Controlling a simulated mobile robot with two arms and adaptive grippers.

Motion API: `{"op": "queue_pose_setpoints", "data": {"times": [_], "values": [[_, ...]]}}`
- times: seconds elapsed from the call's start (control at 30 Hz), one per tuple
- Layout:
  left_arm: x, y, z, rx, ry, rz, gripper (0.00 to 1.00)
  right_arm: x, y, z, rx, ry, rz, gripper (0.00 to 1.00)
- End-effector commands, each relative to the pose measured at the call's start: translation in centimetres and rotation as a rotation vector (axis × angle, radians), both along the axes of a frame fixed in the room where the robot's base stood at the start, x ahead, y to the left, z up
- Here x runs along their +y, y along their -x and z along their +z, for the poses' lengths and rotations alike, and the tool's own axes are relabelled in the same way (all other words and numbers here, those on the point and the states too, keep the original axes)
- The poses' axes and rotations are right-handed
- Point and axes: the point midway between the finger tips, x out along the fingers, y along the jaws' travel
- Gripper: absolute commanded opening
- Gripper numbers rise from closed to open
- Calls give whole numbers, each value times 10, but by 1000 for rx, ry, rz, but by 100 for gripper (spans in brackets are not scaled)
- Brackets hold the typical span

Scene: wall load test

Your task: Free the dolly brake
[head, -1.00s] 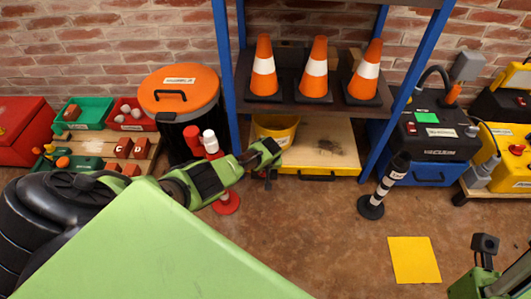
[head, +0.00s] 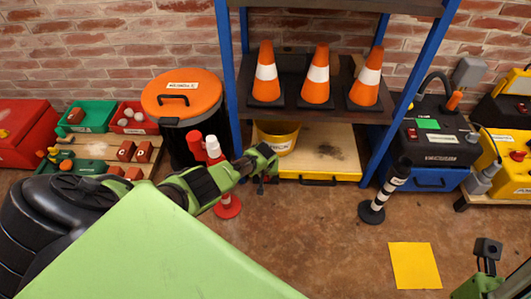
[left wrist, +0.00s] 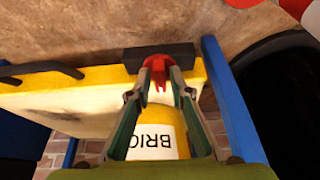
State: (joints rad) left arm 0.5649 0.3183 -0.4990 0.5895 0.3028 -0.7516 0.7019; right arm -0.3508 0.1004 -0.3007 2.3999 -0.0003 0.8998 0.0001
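The low dolly (head: 318,160) stands under the shelf. It has a worn pale top, a yellow front edge and a black handle. A yellow bucket (head: 287,133) sits at its left end, and its label shows in the left wrist view (left wrist: 152,147). My left gripper (head: 264,165) is at the dolly's front left corner. In the left wrist view, a red lever-like piece (left wrist: 158,76) by a black block (left wrist: 180,54) on the dolly's edge lies between my close-set fingertips. They look shut on it, though contact is partly hidden.
Three cones (head: 316,76) stand on the shelf above. A blue shelf post and an orange-lidded bin (head: 182,95) are close to my left gripper. Red-and-white (head: 216,150) and black-and-white (head: 385,193) posts stand nearby. The floor before the dolly is clear around a yellow square (head: 415,265).

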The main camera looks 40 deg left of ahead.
Motion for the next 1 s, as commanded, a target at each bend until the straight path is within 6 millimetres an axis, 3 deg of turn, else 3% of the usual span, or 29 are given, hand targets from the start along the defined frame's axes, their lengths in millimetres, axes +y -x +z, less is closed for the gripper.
{"op": "queue_pose_setpoints", "data": {"times": [0.53,1.0], "values": [[-2,1,4,-1,2,0,28,-1,0,1,-3,-2,-1,40],[-9,15,42,-1,2,0,28,0,0,0,-1,0,-1,40]]}}
